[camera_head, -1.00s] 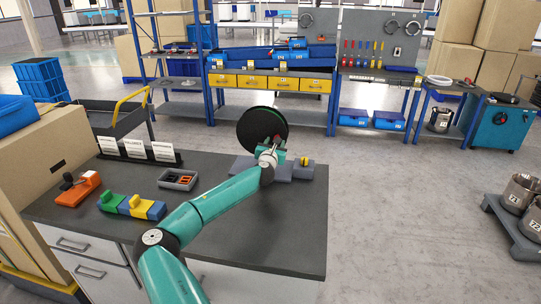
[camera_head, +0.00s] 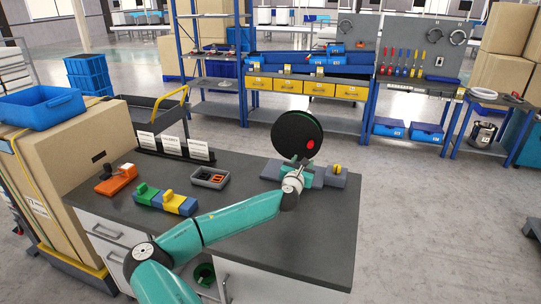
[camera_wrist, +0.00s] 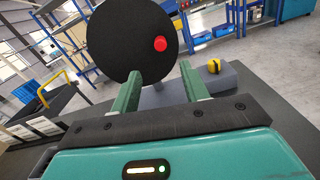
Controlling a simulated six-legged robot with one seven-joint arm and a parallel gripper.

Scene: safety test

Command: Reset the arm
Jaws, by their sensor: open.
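My teal arm reaches over the dark workbench top (camera_head: 255,245). My gripper (camera_head: 293,172) is at the back right of the bench, in front of a black disc with a red knob (camera_head: 297,135). In the wrist view my gripper (camera_wrist: 160,88) has its two green fingers spread apart with nothing between them. The black disc (camera_wrist: 118,45) and its red knob (camera_wrist: 160,43) stand beyond the fingertips. From these views I cannot tell whether a finger touches the disc. A grey base with a yellow knob (camera_head: 337,172) sits right of the gripper.
On the bench are an orange device (camera_head: 117,180), a green, blue and yellow block set (camera_head: 165,200), a grey tray (camera_head: 210,178) and white label cards (camera_head: 172,146). Cardboard boxes (camera_head: 60,170) stand at the left. Shelving (camera_head: 305,105) is behind. The bench's front right is clear.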

